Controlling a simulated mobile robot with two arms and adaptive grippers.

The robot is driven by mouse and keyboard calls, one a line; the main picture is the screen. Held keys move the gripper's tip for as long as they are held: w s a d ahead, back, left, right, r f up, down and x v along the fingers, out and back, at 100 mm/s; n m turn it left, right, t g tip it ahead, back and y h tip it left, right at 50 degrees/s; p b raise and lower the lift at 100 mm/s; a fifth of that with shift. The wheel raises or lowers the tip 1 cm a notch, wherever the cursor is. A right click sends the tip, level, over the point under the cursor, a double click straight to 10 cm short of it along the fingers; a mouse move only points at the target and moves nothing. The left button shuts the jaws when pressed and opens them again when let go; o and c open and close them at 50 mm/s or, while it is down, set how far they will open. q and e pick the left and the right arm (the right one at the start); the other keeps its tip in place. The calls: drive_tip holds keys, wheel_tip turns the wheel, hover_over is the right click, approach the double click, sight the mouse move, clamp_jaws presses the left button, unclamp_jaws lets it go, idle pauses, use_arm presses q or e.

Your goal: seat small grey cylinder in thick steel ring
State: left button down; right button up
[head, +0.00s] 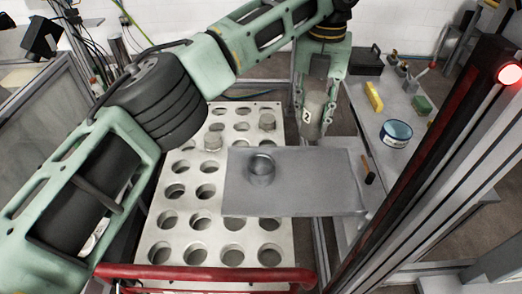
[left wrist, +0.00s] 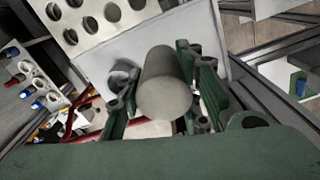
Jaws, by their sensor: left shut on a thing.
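The thick steel ring (head: 262,169) stands on the plate, left of and nearer than the gripper. The ring also shows in the left wrist view (left wrist: 122,74), beside the cylinder and apart from it. My right gripper is not in view.
A pale rack (head: 188,222) with rows of round holes lies beside and under the plate; two grey cylinders (head: 213,141) (head: 267,122) stand in it. A red bar (head: 205,273) runs along its near edge. A bench at right holds a blue-white tin (head: 396,134) and a yellow block (head: 374,97).

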use_arm(q)
drive_tip(key=shift+s+a, duration=0.1)
drive_tip(key=shift+a, duration=0.1)
drive_tip(key=s+a+f+p, duration=0.1)
drive_tip(key=a+f, duration=0.2)
drive_tip(key=s+a+f+p, duration=0.1)
drive_tip(key=a+f, duration=0.2)
drive_tip(key=a, duration=0.1)
drive_tip(key=s+a+f+p, duration=0.1)
drive_tip(key=a+f, duration=0.2)
drive_tip(key=a, duration=0.1)
drive_tip(key=shift+s+f+p, duration=0.2)
drive_tip(key=shift+f+p, duration=0.1)
drive_tip(key=shift+f, duration=0.25)
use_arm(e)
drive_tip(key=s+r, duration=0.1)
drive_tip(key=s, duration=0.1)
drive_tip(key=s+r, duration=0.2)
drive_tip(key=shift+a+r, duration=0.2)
